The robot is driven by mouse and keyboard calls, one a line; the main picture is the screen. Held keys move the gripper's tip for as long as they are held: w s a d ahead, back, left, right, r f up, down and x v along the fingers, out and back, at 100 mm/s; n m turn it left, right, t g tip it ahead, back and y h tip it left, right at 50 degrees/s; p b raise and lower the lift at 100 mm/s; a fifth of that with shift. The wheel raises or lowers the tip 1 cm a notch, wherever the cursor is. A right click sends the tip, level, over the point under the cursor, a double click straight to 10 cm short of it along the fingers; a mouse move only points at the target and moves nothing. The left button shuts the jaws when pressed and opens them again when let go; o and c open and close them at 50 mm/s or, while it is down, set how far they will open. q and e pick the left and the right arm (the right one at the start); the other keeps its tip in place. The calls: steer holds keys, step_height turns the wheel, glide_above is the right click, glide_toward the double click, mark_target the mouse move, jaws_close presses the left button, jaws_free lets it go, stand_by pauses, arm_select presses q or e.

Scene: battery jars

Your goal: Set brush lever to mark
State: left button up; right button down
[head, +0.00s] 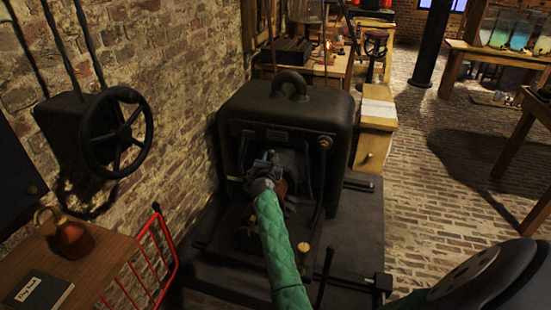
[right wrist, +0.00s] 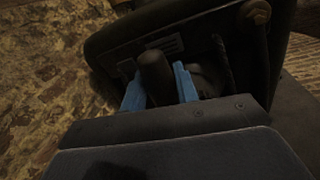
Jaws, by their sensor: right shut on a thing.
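A big black machine (head: 300,105) with a ring handle on top stands against the brick wall in the head view. My right gripper (head: 266,162), at the end of the green-sleeved arm, is at the machine's front opening. In the right wrist view its two blue fingers (right wrist: 160,92) are shut on a dark, round-ended lever handle (right wrist: 155,70), one finger on each side. The lever's lower part is hidden by the gripper. A small plate (right wrist: 163,47) is on the housing behind it; I cannot make out a mark. My left gripper is not in view.
A handwheel (head: 117,132) is on the wall at left. Below it are a wooden table (head: 95,268) with a copper can (head: 72,236) and book (head: 38,291), and a red rack (head: 160,250). A wooden cabinet (head: 376,140) stands right of the machine.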

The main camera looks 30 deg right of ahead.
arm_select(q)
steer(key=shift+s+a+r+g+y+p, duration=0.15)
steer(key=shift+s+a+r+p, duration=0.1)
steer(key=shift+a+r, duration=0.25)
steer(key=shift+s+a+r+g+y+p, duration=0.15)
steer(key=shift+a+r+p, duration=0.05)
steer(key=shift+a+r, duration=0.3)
arm_select(e)
steer(key=shift+w+a+r+n, duration=0.1)
steer(key=shift+w+a+n, duration=0.4)
steer(key=shift+w+a, duration=0.5)
steer(key=shift+d, duration=0.1)
steer(key=c, duration=1.1)
jaws_free()
